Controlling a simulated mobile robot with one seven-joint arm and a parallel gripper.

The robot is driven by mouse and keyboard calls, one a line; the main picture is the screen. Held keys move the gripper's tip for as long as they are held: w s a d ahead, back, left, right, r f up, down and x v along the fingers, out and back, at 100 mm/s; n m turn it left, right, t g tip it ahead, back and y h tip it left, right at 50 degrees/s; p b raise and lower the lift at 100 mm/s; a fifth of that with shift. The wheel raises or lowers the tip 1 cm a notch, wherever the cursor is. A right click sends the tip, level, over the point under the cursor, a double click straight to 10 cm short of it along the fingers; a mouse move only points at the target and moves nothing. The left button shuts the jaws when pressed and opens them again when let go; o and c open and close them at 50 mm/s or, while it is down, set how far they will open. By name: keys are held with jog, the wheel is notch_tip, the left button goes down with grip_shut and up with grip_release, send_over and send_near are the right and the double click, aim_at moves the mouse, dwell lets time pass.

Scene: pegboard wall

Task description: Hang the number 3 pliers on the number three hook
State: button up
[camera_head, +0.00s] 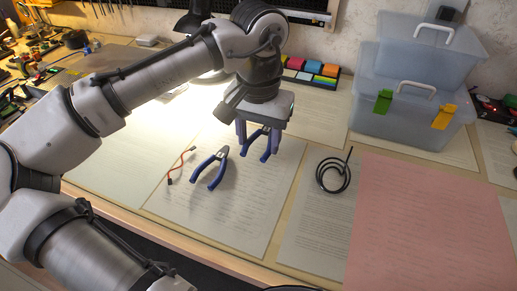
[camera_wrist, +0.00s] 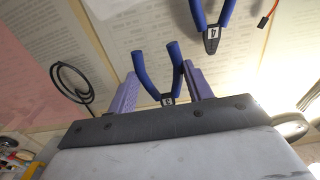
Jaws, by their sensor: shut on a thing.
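My gripper (camera_head: 257,143) points down over the papers on the desk, its purple fingers shut on a pair of blue-handled pliers (camera_head: 263,154). In the wrist view, the held pliers (camera_wrist: 158,74) sit between the two fingers (camera_wrist: 160,88), handles pointing away from the palm. Their small label looks like a 3; the jaws are hidden by the gripper. In the head view the handles hang close above the paper; I cannot tell if they touch it. No numbered hook can be made out.
A second pair of blue pliers (camera_head: 210,168), labelled 4 in the wrist view (camera_wrist: 211,40), lies left of my gripper beside a red cable (camera_head: 179,166). A black coil (camera_head: 333,175) and clear boxes (camera_head: 413,85) are to the right. The pegboard's lower edge (camera_head: 290,15) is at the back.

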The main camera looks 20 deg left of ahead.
aim_at(259, 161)
jog(key=shift+f, duration=1.7)
jog(key=shift+f+b, duration=0.2)
jog(key=shift+b, duration=0.1)
jog(key=o, duration=1)
jog(key=shift+r, duration=0.1)
notch_tip(259, 161, up, 12)
jog(key=shift+r+p, duration=0.1)
jog(key=shift+p, duration=1)
